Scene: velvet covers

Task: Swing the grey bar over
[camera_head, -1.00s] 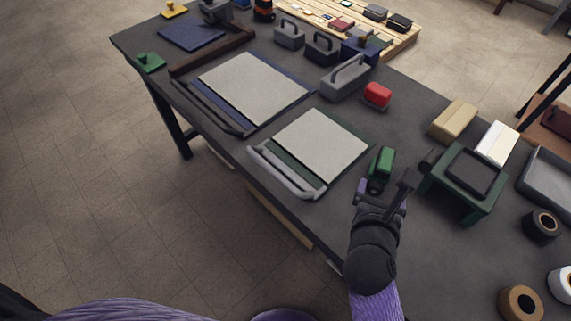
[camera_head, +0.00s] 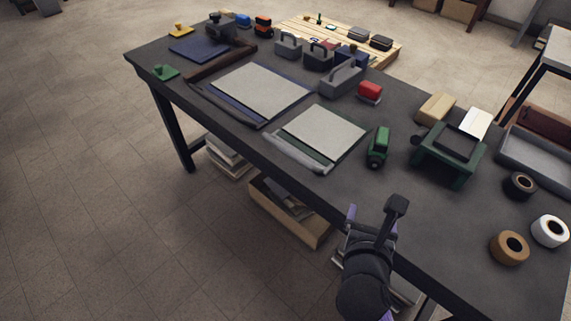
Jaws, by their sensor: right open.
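The grey bar (camera_head: 297,154) lies along the near left edge of a board with a pale grey sheet (camera_head: 322,133) and a green base, close to the table's front edge. A second board with a pale sheet (camera_head: 260,90) and a blue base stands to its left, with a dark bar (camera_head: 225,105) along its near edge. My right gripper (camera_head: 374,212) is open and empty, by the table's front edge, to the right of and nearer than the grey bar, apart from it. My left gripper is out of view.
A green block-shaped thing (camera_head: 378,147) stands right of the grey-bar board. A green stand (camera_head: 448,155), tape rolls (camera_head: 509,248) and a grey tray (camera_head: 535,160) are farther right.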

